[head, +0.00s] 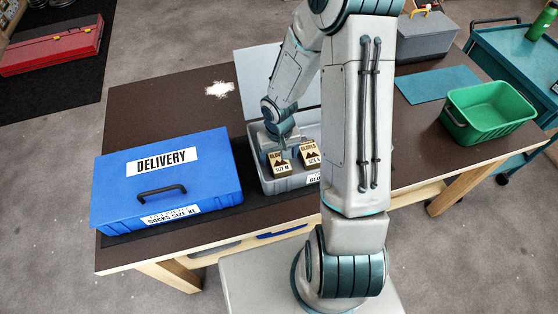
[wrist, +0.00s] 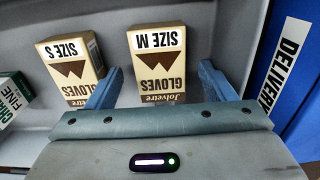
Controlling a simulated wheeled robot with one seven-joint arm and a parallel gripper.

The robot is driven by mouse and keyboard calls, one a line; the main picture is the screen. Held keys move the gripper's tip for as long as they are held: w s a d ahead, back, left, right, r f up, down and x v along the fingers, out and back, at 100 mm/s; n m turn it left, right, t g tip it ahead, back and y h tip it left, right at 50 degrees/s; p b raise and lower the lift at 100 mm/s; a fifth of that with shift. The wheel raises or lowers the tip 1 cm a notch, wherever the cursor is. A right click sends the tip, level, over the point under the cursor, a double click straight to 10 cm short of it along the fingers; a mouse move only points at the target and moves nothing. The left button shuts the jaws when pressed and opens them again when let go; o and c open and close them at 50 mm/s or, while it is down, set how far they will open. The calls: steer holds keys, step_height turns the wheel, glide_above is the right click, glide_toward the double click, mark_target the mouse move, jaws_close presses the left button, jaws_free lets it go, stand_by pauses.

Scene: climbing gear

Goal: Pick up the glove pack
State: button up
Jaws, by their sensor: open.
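Two cream and brown glove packs stand in the open grey case (head: 265,178). The size M pack (head: 282,170) is the nearer one on the left, and the size S pack (head: 309,154) is beside it on the right. In the wrist view the size M pack (wrist: 158,65) is in the middle and the size S pack (wrist: 72,68) is to its left. My gripper (wrist: 161,80) is open, with one finger on each side of the size M pack's label end; contact cannot be told. In the head view my gripper (head: 279,146) is over the case, partly hidden by my arm.
A green pack (wrist: 12,98) is left of the gloves. A green bin (head: 490,110) and blue mat (head: 437,85) are at right.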

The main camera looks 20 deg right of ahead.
mark_target(279, 159)
steer(key=shift+f, duration=0.55)
steer(key=c, duration=1.1)
step_height(279, 159, up, 10)
steer(key=shift+r, duration=0.1)
